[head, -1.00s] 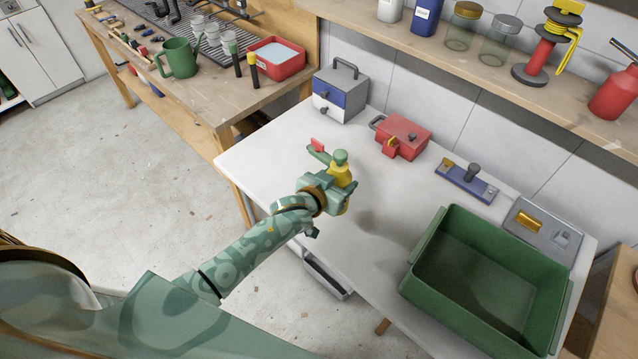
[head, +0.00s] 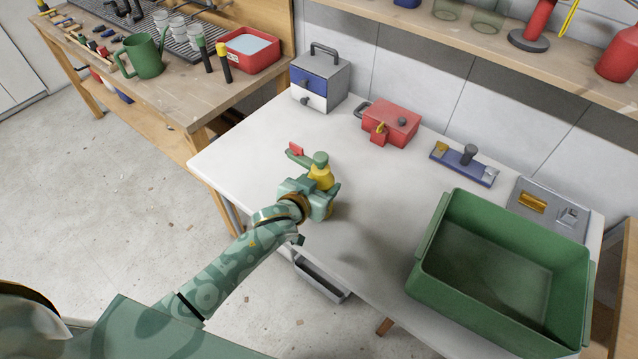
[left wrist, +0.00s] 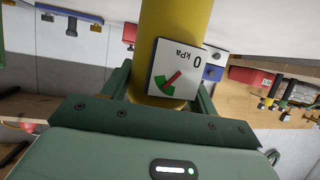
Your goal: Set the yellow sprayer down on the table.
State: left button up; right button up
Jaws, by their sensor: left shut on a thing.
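The yellow sprayer (head: 321,177) has a green top and is upright or nearly so in the head view. My left gripper (head: 316,183) is shut around its body. In the left wrist view the sprayer (left wrist: 175,30) is a yellow cylinder between the fingers, with a white gauge label reading 0 kPa. The white table (head: 255,150) lies beneath; a soft shadow falls on it to the right, apart from the sprayer, so it looks held above the top. My right gripper is out of view.
A green bin (head: 432,277) fills the table's right front. A blue-and-grey drawer box (head: 335,80), a red case (head: 392,122), a blue plate with a knob (head: 464,165) and a grey panel (head: 550,207) line the back. The table's middle is clear.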

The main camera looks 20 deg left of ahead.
pick_arm(q)
jog(key=o, duration=1.2)
jog(key=shift+f, duration=0.1)
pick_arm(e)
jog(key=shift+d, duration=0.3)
